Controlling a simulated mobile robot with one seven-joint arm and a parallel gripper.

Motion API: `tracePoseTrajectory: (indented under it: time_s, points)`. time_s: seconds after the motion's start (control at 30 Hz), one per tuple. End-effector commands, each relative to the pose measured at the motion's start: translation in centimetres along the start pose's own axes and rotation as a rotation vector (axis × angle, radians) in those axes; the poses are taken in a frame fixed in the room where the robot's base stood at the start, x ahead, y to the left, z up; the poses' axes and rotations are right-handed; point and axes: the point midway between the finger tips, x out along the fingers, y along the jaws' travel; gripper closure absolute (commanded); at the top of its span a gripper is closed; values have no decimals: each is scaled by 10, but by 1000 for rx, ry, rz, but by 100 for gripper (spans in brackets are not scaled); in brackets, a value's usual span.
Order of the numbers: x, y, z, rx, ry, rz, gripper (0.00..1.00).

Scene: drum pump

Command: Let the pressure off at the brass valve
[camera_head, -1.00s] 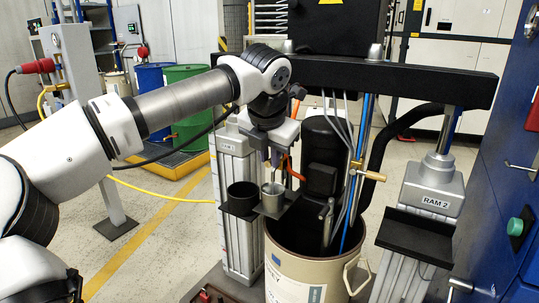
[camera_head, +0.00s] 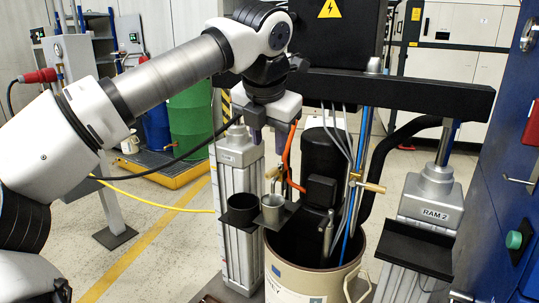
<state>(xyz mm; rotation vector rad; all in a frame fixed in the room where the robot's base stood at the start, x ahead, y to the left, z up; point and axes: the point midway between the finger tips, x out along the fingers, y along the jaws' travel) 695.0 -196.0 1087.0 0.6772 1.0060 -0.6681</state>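The brass valve (camera_head: 355,179) sits on the upright pipe above the drum, with a tan lever (camera_head: 371,187) sticking out to the right. My gripper (camera_head: 268,139) is to the left of the valve and higher up. Its two fingers point down, spread apart, with nothing visible between them. It hangs above a small metal cup (camera_head: 273,209) with a hooked handle, apart from it. The cup stands in a holder at the left rim of the open drum (camera_head: 300,277).
A black cup (camera_head: 239,208) stands left of the metal cup. A black motor (camera_head: 322,160), an orange hose (camera_head: 288,160) and several thin lines lie between my gripper and the valve. A black crossbeam (camera_head: 410,92) runs above. The RAM 2 column (camera_head: 433,196) stands at right.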

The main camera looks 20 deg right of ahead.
Motion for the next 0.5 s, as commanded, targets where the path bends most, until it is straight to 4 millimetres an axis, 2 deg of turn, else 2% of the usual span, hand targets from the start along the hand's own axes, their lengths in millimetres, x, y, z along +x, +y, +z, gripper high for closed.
tracePoseTrajectory:
  time_s: [0.03, 0.2, 0.33, 0.5]
  points:
    - [-12, 0, 1, 1, -3, -1, 63]
    - [-39, 0, 1, 1, -1, -1, 63]
    - [-48, 0, 0, 1, 0, -1, 63]
    - [-51, 0, 0, 1, 1, -1, 63]
